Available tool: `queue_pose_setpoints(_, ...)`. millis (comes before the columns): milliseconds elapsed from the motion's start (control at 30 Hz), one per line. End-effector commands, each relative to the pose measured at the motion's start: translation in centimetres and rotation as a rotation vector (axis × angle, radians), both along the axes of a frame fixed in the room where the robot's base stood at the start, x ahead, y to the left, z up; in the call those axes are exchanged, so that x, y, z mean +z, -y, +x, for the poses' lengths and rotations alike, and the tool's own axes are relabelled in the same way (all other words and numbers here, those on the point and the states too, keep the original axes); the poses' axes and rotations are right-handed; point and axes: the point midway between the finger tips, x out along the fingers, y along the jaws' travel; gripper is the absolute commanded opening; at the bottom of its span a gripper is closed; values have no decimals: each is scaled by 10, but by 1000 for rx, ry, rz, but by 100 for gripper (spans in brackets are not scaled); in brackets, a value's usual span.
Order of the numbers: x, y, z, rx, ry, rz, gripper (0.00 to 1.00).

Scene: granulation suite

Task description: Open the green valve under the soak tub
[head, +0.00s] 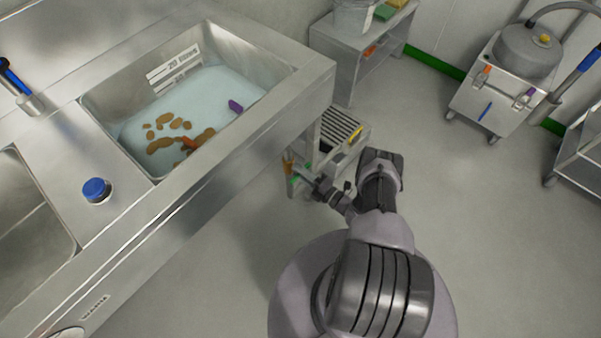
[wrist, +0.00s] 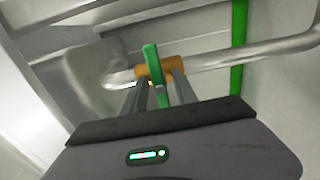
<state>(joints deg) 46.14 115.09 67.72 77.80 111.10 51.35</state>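The soak tub (head: 215,95) is a steel basin in the head view, with water, several brown pieces, an orange item and a purple item in it. The green valve lever (wrist: 152,62) sits on a brass valve body (wrist: 171,71) on a bent steel pipe (wrist: 240,55) in the wrist view. My gripper (wrist: 160,82) is open, with one grey finger on each side of the lever and gaps visible between. In the head view my gripper (head: 302,174) reaches low beside the tub's right side; the valve there is small and partly hidden.
A green upright strip (wrist: 239,60) stands behind the pipe. A slatted steel step (head: 340,128) is close to my arm. A steel cart (head: 500,95) stands at the right back. Open floor (head: 510,230) lies to the right.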

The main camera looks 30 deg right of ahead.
Motion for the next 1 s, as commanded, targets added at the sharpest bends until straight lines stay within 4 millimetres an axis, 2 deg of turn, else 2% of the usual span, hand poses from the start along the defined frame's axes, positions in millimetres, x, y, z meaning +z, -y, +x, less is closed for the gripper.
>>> queue_pose_setpoints(33,0,0,0,0,0,0,22)
queue_pose_setpoints(133,0,0,0,0,0,0,3)
queue_pose_setpoints(167,0,0,0,0,0,0,0)
queue_pose_setpoints(567,0,0,0,0,15,-42,0)
queue_pose_setpoints(1000,0,0,0,0,133,-367,0)
